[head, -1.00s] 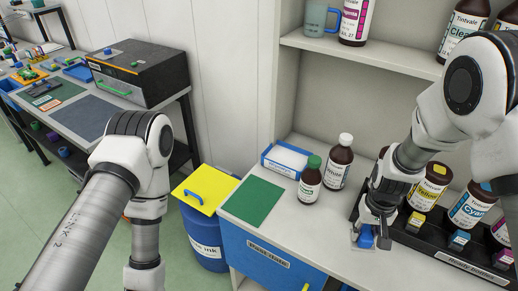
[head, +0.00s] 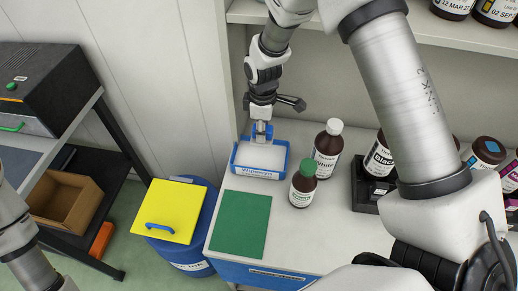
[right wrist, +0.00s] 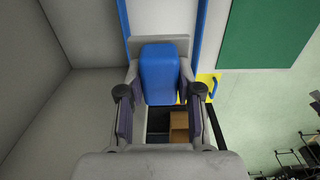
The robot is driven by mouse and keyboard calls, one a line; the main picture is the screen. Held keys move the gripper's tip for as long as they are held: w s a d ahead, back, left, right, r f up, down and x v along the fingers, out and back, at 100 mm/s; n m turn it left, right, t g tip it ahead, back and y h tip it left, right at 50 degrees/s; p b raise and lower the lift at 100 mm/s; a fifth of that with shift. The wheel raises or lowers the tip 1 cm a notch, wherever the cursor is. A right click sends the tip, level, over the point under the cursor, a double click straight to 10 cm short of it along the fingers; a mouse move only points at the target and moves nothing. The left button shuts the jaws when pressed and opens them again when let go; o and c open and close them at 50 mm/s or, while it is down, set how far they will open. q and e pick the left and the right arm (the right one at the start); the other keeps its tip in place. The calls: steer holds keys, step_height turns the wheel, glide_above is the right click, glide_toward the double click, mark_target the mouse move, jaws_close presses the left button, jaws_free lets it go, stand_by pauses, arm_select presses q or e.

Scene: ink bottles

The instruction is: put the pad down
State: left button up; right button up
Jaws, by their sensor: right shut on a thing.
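The pad, a blue block handle (right wrist: 160,73) on a thin pale plate (right wrist: 143,45), is between the fingers of my right gripper (right wrist: 158,97) in the right wrist view. In the head view, the right gripper (head: 261,127) points down at the back edge of a blue-rimmed tray (head: 235,158) with a white inside. The gripper is shut on the pad. I cannot tell whether the pad touches the tray. My left gripper is out of view.
A green-capped bottle (head: 303,186) and a white-capped bottle (head: 327,150) stand right of the tray. A bare green mat (head: 239,224) lies in front. A yellow-lidded blue drum (head: 168,210) stands left of the counter. A shelf (head: 300,42) overhangs behind.

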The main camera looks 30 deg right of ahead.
mark_target(260, 156)
steer(key=f, duration=0.1)
steer(key=a+f, duration=0.1)
steer(key=f, duration=0.1)
steer(key=shift+f+p, duration=0.2)
steer(key=shift+p, duration=0.15)
step_height(260, 156, down, 4)
steer(key=shift+s+d+f+p, duration=0.1)
steer(key=shift+d+p, duration=0.05)
steer(key=shift+p, duration=0.4)
steer(key=shift+d+f, duration=0.1)
steer(key=shift+f, duration=0.2)
steer(key=shift+a+f, duration=0.1)
steer(key=shift+a, duration=0.1)
steer(key=o, duration=1.1)
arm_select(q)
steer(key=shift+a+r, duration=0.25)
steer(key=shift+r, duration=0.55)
arm_select(e)
steer(key=shift+d, duration=0.1)
